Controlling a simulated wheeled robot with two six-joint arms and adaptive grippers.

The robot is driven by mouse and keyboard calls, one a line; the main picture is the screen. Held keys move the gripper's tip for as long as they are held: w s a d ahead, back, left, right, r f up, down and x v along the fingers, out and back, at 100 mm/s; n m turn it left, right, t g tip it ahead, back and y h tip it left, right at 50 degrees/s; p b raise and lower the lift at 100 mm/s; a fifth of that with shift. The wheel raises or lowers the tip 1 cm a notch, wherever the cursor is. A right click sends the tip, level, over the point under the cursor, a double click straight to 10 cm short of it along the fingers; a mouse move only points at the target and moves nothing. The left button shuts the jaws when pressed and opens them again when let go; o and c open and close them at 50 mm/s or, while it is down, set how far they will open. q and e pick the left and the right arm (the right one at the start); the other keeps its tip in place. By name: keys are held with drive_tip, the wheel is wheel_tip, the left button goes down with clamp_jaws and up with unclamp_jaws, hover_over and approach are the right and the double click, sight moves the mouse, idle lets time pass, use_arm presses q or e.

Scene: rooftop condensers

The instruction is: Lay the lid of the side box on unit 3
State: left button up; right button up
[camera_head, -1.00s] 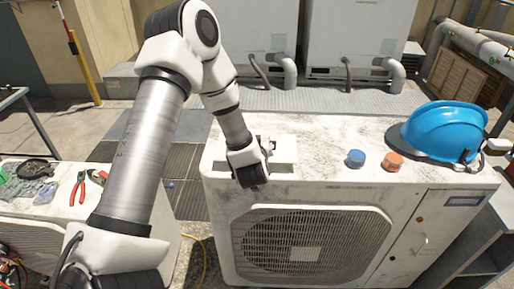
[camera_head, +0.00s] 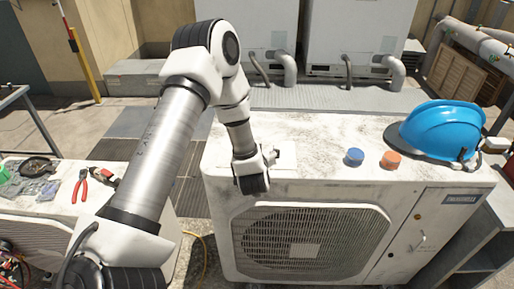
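Unit 3 is not identifiable by a label; a white, grimy condenser unit (camera_head: 330,190) stands in front of me with a round fan grille. On its top left is a flat pale piece (camera_head: 286,151), perhaps the lid, partly hidden by my arm. A greyish recess or strip shows just in front of it. I see no clear right gripper.
A blue cap (camera_head: 354,157), an orange cap (camera_head: 391,160) and a blue hard hat (camera_head: 443,131) sit on the unit's top right. Red-handled pliers (camera_head: 82,185) lie on the left unit. A gap with grating (camera_head: 190,190) separates the units. The top's middle is clear.

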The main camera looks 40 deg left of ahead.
use_arm(q)
drive_tip(key=shift+s+d+r+b, duration=0.1)
drive_tip(key=shift+s+d+b, duration=0.1)
drive_tip(key=shift+b, duration=0.1)
drive_tip(key=b+v, duration=0.3)
drive_tip(key=v, duration=0.5)
drive_tip(key=s+d+f+m+g+h+p, duration=0.1)
drive_tip(key=s+d+f+m+g+h, duration=0.2)
drive_tip(key=s+d+f, duration=0.45)
drive_tip(key=s+d+f+m+g+h+p, duration=0.1)
drive_tip(key=s+d+f+m+g+h, duration=0.25)
drive_tip(key=f, duration=0.75)
drive_tip(key=s+d+f+g+h, duration=0.1)
drive_tip(key=s+d+f+g, duration=0.1)
drive_tip(key=s, duration=0.4)
drive_tip(key=s+d+f+m+g+h, duration=0.1)
drive_tip(key=s+d+f+g, duration=0.1)
drive_tip(key=s+d+f, duration=0.2)
drive_tip(key=s, duration=0.2)
drive_tip(key=shift+s+f+h, duration=0.25)
drive_tip(key=shift+s+h, duration=0.1)
drive_tip(key=shift+s, duration=0.05)
